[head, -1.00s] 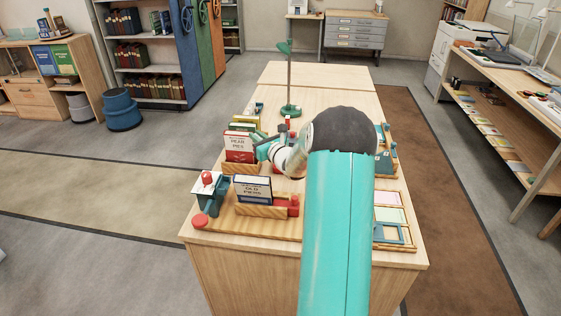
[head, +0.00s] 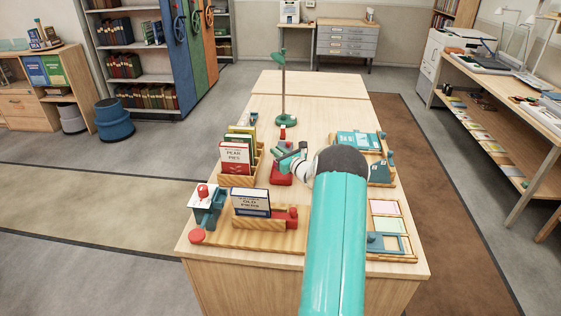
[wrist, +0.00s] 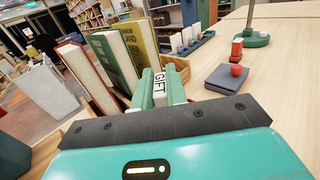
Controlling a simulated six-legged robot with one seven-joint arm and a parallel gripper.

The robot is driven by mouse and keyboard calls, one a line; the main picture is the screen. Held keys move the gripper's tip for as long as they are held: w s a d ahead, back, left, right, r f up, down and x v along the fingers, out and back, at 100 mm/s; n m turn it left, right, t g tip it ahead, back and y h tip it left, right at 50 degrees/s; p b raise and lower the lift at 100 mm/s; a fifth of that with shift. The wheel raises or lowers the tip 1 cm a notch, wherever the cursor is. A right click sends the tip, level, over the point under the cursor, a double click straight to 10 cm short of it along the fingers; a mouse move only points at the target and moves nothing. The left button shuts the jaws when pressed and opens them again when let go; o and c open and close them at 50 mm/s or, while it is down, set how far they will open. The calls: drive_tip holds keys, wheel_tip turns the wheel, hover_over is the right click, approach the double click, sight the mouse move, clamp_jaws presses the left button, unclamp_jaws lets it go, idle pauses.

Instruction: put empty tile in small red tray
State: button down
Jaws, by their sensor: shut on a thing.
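My gripper (head: 290,161) is at the middle of the table, just right of the book rack, over or beside a small red tray (head: 281,179). In the wrist view, my green fingers (wrist: 161,88) are shut on a small white tile (wrist: 159,83). The tile's visible face reads "GIFT", so it does not look blank. The fingers partly cover the tile. The red tray is partly hidden by my gripper in the head view, and I cannot make it out in the wrist view.
Upright books (head: 235,158) stand left of my gripper. Another book (head: 250,202) stands in a wooden holder in front. A green lamp (head: 283,117) and a grey pad (wrist: 226,78) stand beyond. A tray of coloured cards (head: 390,208) lies at the right.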

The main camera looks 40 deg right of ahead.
drive_tip(key=shift+d+f, duration=0.5)
drive_tip(key=shift+f, duration=0.15)
drive_tip(key=shift+d+f, duration=0.15)
drive_tip(key=shift+f, duration=0.75)
drive_tip(key=shift+d+f, duration=0.1)
drive_tip(key=shift+f, duration=0.75)
drive_tip(key=c, duration=1.4)
unclamp_jaws()
drive_tip(key=shift+w+f, duration=0.1)
drive_tip(key=s, duration=0.4)
drive_tip(key=s+a, duration=0.1)
drive_tip(key=s, duration=0.7)
drive_tip(key=shift+a, duration=0.2)
